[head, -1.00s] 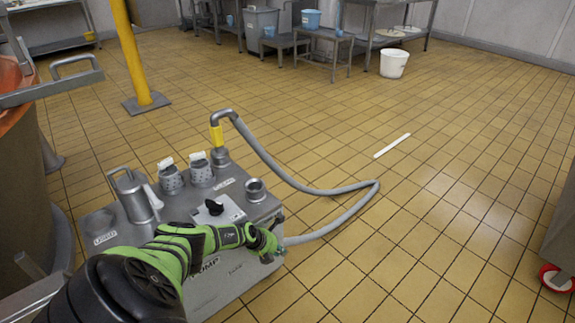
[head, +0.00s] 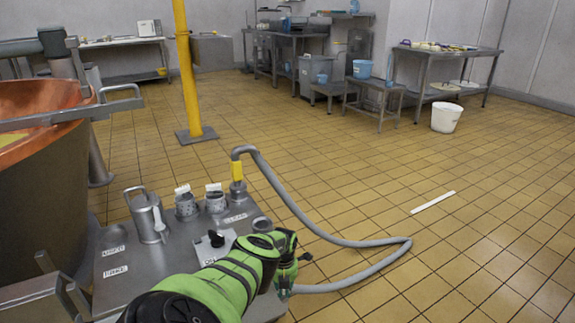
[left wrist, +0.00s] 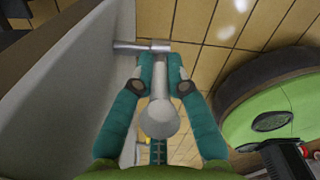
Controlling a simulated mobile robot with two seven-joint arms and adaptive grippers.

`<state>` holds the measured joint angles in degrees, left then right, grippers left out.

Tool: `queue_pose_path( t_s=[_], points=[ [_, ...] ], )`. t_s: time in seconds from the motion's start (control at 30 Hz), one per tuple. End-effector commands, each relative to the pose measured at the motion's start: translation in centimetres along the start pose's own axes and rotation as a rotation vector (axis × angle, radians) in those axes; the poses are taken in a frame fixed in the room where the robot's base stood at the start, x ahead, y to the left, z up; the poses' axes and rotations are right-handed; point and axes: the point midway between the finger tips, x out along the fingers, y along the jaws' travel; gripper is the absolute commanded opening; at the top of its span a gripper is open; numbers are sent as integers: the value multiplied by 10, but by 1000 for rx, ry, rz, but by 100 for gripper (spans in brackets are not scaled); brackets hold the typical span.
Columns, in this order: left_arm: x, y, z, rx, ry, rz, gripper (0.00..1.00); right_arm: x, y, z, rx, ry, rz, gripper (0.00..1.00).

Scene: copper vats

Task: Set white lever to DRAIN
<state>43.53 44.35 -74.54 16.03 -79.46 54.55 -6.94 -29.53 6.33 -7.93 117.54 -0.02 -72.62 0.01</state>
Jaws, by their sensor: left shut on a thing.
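The white lever (left wrist: 160,120) shows in the left wrist view, its round knob toward the camera and its stem running up between my fingers. Beyond it a metal pipe fitting (left wrist: 135,46) sticks out from the side of the grey machine (left wrist: 88,85). My left gripper (left wrist: 160,76) has its teal fingers shut on the lever's stem. In the head view my left gripper (head: 287,268) is at the right side of the machine (head: 120,255), and it hides the lever there. Any DRAIN mark is not visible. My right gripper is not in view.
A metal jug (head: 148,218) and perforated cups (head: 187,207) stand on the machine. A grey hose (head: 330,238) loops onto the floor at the right. A copper vat (head: 40,150) and yellow post (head: 186,70) are at the left. The tiled floor at the right is mostly clear.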

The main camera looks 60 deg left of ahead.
Motion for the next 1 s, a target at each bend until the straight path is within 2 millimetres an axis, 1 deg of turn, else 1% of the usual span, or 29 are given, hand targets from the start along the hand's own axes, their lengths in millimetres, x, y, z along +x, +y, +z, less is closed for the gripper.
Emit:
queue_pose_path(
  t_s=[0.5, 0.53, 0.57, 0.6, 1.0],
  points=[
    [1, 0, -1, 3, 8, 8, 0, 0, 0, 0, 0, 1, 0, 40],
    [1, 0, -1, 3, 8, 8, 20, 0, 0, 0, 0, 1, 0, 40],
    [1, 0, -1, 3, 8, 8, 32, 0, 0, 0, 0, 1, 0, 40],
    [1, 0, -1, 3, 8, 8, 40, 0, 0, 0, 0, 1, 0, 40],
    [-1, 1, -1, 2, 9, 8, 40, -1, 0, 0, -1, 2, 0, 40]
  ],
)
